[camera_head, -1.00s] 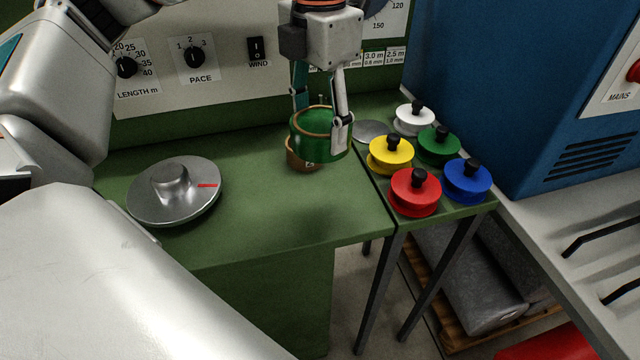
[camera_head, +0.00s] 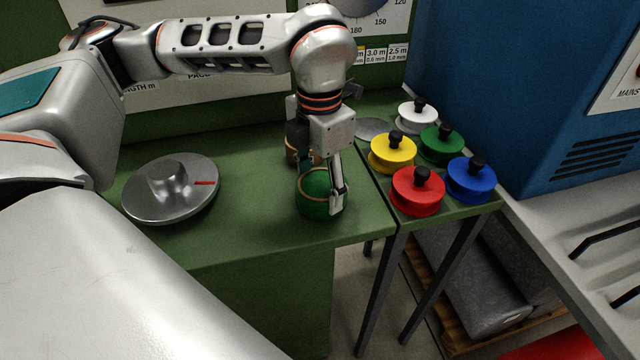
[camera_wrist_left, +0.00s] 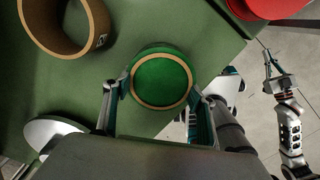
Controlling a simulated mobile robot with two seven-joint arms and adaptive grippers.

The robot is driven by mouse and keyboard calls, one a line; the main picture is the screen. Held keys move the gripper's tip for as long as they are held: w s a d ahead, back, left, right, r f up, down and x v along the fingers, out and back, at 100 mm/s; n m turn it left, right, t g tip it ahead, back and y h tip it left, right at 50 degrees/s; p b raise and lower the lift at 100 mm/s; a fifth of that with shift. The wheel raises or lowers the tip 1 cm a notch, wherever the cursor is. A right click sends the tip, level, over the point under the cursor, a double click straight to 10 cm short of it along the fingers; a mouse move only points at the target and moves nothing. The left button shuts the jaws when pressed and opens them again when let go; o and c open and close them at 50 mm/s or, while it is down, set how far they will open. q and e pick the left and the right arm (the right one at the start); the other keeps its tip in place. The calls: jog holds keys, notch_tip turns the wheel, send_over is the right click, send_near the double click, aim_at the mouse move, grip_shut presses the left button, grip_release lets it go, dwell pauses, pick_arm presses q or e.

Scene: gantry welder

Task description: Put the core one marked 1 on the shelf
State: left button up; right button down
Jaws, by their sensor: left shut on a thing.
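My left gripper (camera_head: 322,180) is shut on a green round piece with a tan ring (camera_head: 316,203), over the front right of the green bench (camera_head: 255,225). The wrist view shows the piece (camera_wrist_left: 161,92) between both fingers (camera_wrist_left: 158,108); I cannot tell whether it touches the bench. A brown hollow core (camera_head: 291,150) stands behind it, partly hidden by the gripper. My right gripper (camera_wrist_left: 280,80) shows small in the wrist view, apparently open and empty. I cannot make out a shelf for certain.
A silver turntable (camera_head: 150,200) with a red mark sits on the bench's left. White, yellow (camera_head: 393,155), green, red (camera_head: 417,195) and blue (camera_head: 470,182) knobbed spools stand on a side stand at right. A blue machine (camera_head: 500,80) stands behind them.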

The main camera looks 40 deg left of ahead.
pick_arm(q)
jog(key=shift+f, duration=0.15)
jog(key=o, duration=1.1)
notch_tip(320, 180, up, 12)
jog(key=p, duration=0.1)
jog(key=shift+r, duration=0.25)
